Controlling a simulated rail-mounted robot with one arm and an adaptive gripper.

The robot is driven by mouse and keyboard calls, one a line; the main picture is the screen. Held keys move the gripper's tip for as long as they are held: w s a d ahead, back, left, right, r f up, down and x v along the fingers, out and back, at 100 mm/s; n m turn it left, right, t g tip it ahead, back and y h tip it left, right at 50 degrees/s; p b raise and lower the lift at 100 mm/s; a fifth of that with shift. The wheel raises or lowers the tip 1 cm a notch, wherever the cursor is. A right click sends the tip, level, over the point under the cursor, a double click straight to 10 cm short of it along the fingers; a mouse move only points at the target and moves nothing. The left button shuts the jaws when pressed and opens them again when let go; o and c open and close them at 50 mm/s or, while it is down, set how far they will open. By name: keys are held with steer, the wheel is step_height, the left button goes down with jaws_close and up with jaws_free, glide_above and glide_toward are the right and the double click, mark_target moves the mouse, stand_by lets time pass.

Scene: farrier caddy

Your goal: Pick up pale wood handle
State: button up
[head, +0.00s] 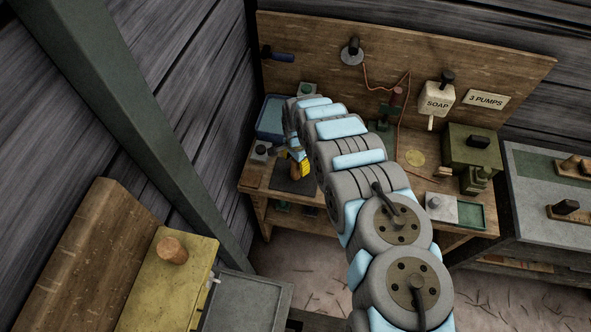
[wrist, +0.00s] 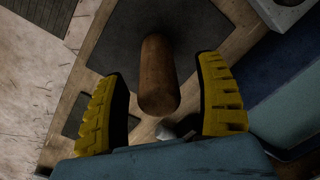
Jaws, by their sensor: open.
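A wooden handle (wrist: 158,75), brown and cylindrical, rises from a dark mat in the wrist view. Its rounded end points toward the camera. My gripper (wrist: 162,68) is open, with a yellow ribbed pad on each side of the handle. Gaps show between both pads and the wood, and I see no contact. In the head view the handle (head: 295,172) shows in part beside one yellow pad of my gripper (head: 303,164), over the dark mat (head: 284,186) on the bench. My arm hides part of that area.
A blue tray (head: 270,118) lies at the bench's back left, near a small grey block (head: 262,151). A soap dispenser (head: 437,103) hangs on the wooden backboard (head: 310,50). A green box (head: 470,145) stands at the right. A yellow board with a round knob (head: 172,249) is at the front left.

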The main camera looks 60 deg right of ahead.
mark_target(296, 169)
steer(key=shift+s+a+f, duration=0.1)
steer(key=shift+a+f, duration=0.15)
steer(key=shift+f, duration=0.4)
steer(key=shift+d+f, duration=0.1)
steer(key=shift+f, duration=0.9)
jaws_close()
